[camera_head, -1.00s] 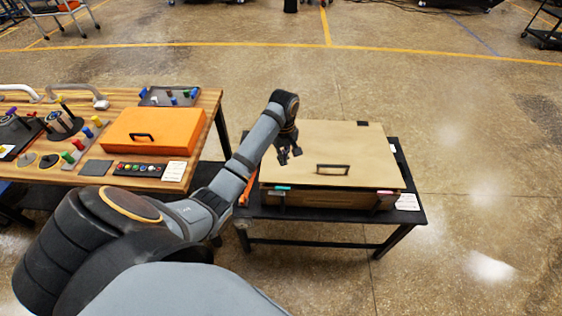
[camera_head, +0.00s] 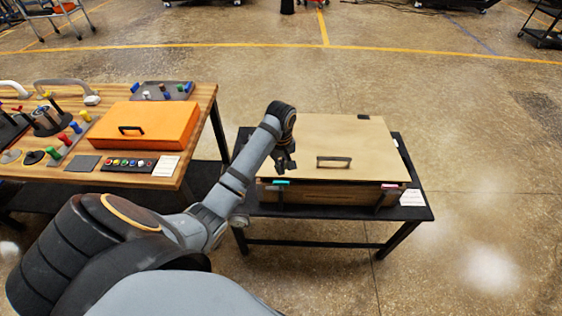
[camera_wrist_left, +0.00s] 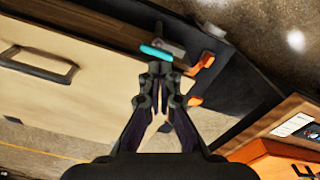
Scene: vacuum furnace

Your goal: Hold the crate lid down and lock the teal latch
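The crate (camera_head: 320,197) stands on a small black table with its tan lid (camera_head: 350,137) lying on top, looking closed. The lid has a dark handle (camera_head: 333,162), also seen in the wrist view (camera_wrist_left: 40,65). The teal latch (camera_head: 281,182) is at the crate's front left edge; it also shows in the left wrist view (camera_wrist_left: 157,51), just beyond my fingertips. My left gripper (camera_head: 287,168) is above the lid's front left part, close to the latch. Its fingers look closed together and empty. Contact with the lid or latch cannot be told. My right gripper is out of view.
A pink latch (camera_head: 390,186) is at the front right of the crate. A white card (camera_head: 411,198) lies at the black table's (camera_head: 420,213) right end. A wooden workbench (camera_head: 205,100) with an orange case (camera_head: 145,126) stands on the left. The floor to the right is clear.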

